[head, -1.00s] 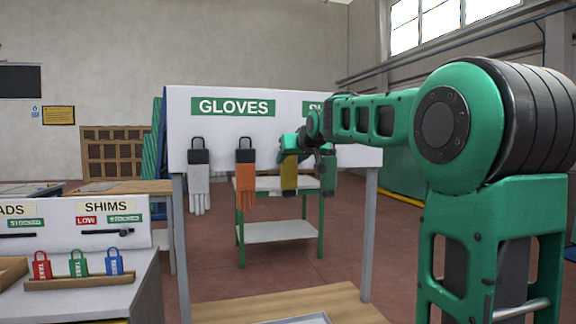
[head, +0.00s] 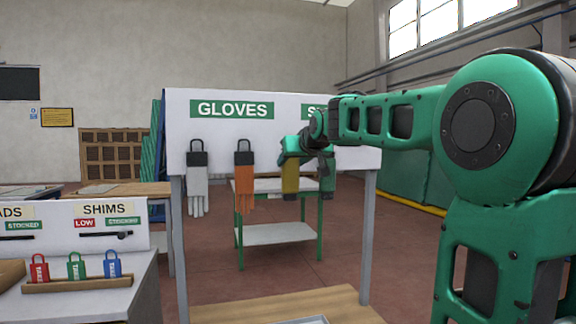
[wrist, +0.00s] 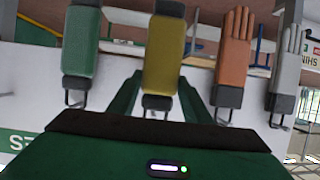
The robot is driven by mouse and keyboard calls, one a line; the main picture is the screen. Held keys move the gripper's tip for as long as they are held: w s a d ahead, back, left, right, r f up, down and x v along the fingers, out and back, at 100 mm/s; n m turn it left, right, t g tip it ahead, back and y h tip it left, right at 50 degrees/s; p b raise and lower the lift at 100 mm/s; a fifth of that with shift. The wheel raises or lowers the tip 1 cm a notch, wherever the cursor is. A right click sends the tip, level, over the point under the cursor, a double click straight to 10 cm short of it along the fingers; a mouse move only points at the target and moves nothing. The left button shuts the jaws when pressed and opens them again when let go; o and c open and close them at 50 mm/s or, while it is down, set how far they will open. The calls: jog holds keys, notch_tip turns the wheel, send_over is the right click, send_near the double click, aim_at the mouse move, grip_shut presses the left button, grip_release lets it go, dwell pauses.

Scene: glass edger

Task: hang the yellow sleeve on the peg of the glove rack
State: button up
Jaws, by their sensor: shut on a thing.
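The yellow sleeve (head: 290,180) hangs below my gripper (head: 298,150) in front of the white glove rack board (head: 225,150). In the wrist view the yellow sleeve (wrist: 164,55) lies between the two green fingers of my gripper (wrist: 160,88), which is shut on it near its dark cuff and wire loop. The orange glove (head: 244,180) and the grey-white glove (head: 197,185) hang on the board to the left. My gripper hides the board behind it, so I see no bare peg and cannot tell whether the loop touches one.
A green sleeve (wrist: 82,45) hangs close beside the yellow one in the wrist view. A GLOVES sign (head: 232,109) tops the board; a second sign is partly covered by my arm. A green-legged table (head: 275,233) stands behind. A shims bench (head: 90,285) is at left.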

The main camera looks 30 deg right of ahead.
aim_at(291, 167)
jog(key=shift+s+a, duration=0.2)
jog(key=shift+s, duration=0.5)
jog(key=shift+s+a, duration=0.25)
jog(key=shift+s, duration=0.5)
jog(key=shift+s+a, duration=0.2)
jog(key=shift+s, duration=0.5)
